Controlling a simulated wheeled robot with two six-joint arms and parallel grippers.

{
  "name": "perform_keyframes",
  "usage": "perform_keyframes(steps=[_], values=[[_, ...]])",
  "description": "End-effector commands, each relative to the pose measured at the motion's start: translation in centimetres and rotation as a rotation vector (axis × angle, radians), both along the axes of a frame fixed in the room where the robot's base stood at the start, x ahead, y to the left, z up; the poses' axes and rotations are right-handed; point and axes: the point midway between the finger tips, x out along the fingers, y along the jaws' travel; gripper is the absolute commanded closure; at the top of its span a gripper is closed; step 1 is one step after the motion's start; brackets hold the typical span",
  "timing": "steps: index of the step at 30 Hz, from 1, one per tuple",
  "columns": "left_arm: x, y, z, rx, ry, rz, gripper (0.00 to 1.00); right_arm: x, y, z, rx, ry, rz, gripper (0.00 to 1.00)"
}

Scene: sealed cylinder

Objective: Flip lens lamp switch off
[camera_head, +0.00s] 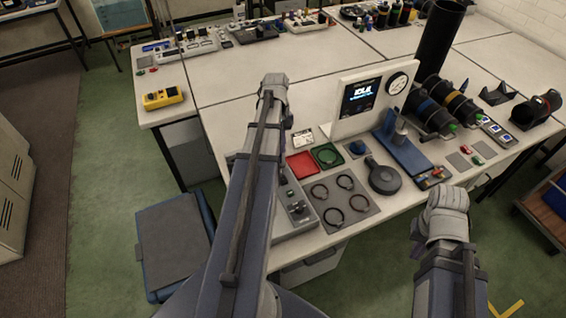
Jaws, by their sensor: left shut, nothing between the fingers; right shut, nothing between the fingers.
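A grey control box (297,210) with a small knob or lever stands at the table's front edge, partly covered by my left arm. I cannot tell whether this is the lens lamp switch. A dark round piece with a short handle (384,179) lies right of centre; it may be the lens lamp. My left gripper (287,119) is at the far end of my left arm, above the table and beyond the control box. It is shut and empty, its fingertips hard to make out. My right gripper (446,205) is shut and empty, in front of the table's front edge at right.
A white panel with a screen and dial (371,101) stands behind a blue stand (404,152). A grey mat (341,200) with several dark rings, red and green trays (302,165), and dark cylinders (433,113) crowd the table.

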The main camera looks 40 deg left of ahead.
Motion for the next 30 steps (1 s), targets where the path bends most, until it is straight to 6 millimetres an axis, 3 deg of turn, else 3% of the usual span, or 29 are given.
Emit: perform_keyframes(steps=[8, 30], values=[[-0.2, -0.3, -2.5, 0.001, 0.000, 0.000, 1.00, 0.0, 0.0, -2.5, 0.000, 0.000, -0.001, 1.00], [-0.9, -1.7, -12.6, 0.001, 0.000, 0.000, 1.00, 0.0, 0.0, -12.6, 0.000, 0.000, -0.002, 1.00]])
